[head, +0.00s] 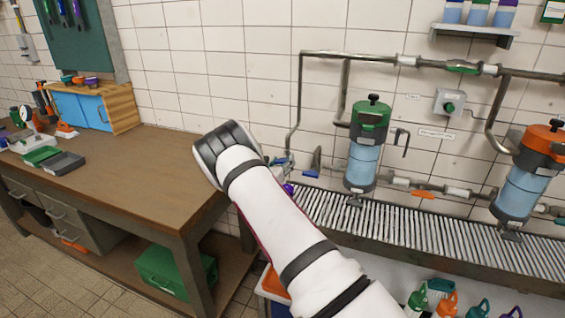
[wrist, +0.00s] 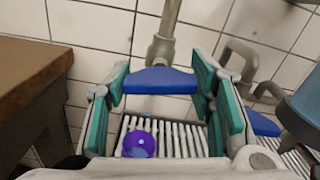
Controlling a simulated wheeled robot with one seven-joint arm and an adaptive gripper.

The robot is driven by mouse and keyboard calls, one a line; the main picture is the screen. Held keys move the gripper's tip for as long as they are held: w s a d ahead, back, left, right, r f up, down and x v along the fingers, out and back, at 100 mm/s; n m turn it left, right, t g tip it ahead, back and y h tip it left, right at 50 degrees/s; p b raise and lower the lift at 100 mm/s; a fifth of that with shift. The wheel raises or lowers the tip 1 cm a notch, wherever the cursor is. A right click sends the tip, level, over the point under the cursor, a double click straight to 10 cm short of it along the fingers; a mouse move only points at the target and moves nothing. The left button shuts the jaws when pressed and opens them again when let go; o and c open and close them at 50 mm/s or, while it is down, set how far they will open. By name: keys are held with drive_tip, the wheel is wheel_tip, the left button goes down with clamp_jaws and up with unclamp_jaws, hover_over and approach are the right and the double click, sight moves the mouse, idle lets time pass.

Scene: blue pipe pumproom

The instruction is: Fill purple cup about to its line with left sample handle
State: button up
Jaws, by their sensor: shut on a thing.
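My gripper (wrist: 161,84) has its teal-padded fingers on both ends of a blue sample handle (wrist: 160,79), at the foot of a grey vertical pipe. The purple cup (wrist: 139,145) stands on the slatted grate below the handle, between the fingers in the wrist view. A paler blue patch shows inside the cup; its level against the line cannot be told. In the head view only a sliver of the purple cup (head: 289,188) shows beside my arm, which hides most of my gripper.
A second blue handle (wrist: 262,124) is close to the right of my fingers. The wooden workbench (head: 120,180) stands to the left. Tanks with a green top (head: 366,150) and an orange top (head: 528,175) stand along the slatted drain (head: 420,232).

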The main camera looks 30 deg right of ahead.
drive_tip(key=shift+m+p, duration=0.3)
drive_tip(key=shift+m, duration=0.9)
drive_tip(key=o, duration=1.2)
drive_tip(key=v, duration=1.2)
